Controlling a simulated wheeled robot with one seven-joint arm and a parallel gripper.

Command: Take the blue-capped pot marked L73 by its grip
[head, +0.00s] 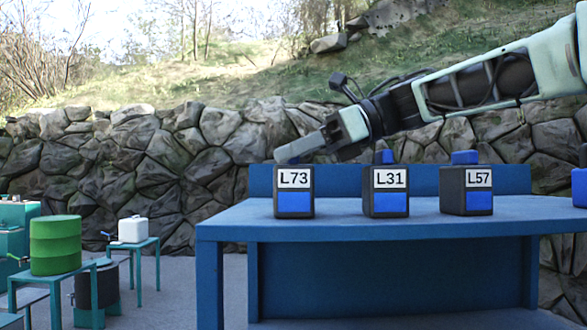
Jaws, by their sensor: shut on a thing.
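The pot marked L73 (294,192) is a dark box with a blue front patch and a white label. It stands upright on the blue table (420,226), leftmost of a row. My gripper (290,157) reaches in from the right and is shut at the top of this pot. The pot's blue cap and grip are hidden behind the fingers. The pot's base appears to rest on the table top.
Similar pots marked L31 (386,192) and L57 (466,190) stand to the right, under my arm. A blue back panel (345,180) rises behind the row. A green drum (55,245) and a white canister (133,229) stand on small stands at left.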

